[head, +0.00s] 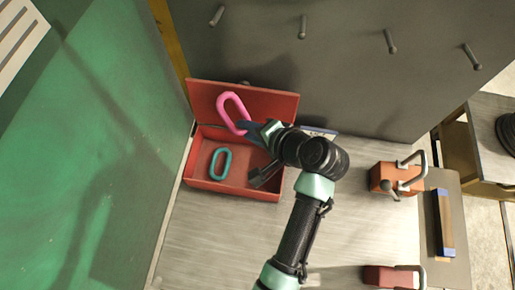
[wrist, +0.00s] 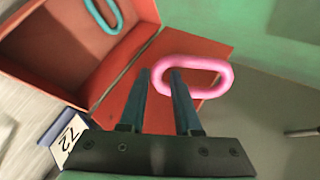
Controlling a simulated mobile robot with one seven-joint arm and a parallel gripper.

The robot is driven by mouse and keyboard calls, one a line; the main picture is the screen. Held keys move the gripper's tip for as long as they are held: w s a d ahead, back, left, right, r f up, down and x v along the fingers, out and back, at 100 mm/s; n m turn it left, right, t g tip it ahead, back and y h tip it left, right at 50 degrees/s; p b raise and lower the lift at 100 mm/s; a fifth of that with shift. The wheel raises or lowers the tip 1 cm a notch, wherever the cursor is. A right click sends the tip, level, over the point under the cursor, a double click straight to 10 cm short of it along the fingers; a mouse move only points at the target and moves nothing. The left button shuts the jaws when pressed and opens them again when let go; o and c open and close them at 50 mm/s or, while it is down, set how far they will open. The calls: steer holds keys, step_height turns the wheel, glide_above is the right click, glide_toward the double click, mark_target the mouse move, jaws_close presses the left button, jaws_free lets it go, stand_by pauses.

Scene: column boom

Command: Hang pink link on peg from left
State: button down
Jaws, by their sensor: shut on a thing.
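The pink link (head: 233,113) is an oval ring held above the red box in the head view. In the wrist view the pink link (wrist: 205,67) lies across the fingertips, its loop reaching to the right. My gripper (head: 249,127) is shut on one end of it; its two blue fingers also show in the wrist view (wrist: 160,80). Several grey pegs stick out of the dark panel at the top, among them a left one (head: 217,16), then one to its right (head: 303,27), another (head: 390,41) and a far right one (head: 472,57). The link is apart from these pegs.
An open red box (head: 235,190) stands below, with a teal link (head: 220,163) in it. A green wall (head: 80,150) closes off the left. Two red padlock-like blocks (head: 385,178) (head: 385,275) stand at the right. The bench (head: 205,240) is clear in front.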

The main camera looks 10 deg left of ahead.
steer(key=d+r+m+t+h+p, duration=0.1)
steer(key=d+r+m+t+h, duration=0.1)
steer(key=d+r+m+t, duration=0.35)
steer(key=d+r+m+t+h+p, duration=0.1)
steer(key=d+r+m+t, duration=0.15)
steer(key=r+t, duration=0.5)
steer(key=shift+g, duration=0.7)
steer(key=shift+w+d+b, duration=0.15)
steer(key=shift+w+b, duration=0.05)
steer(key=shift+w, duration=2.4)
steer(key=shift+w+d+b, duration=0.1)
steer(key=shift+w+b, duration=0.05)
steer(key=shift+w, duration=2.4)
steer(key=shift+w+f+b, duration=0.5)
steer(key=shift+w+b, duration=0.05)
steer(key=shift+b, duration=0.15)
steer(key=c, duration=0.5)
jaws_free()
steer(key=shift+c, duration=0.2)
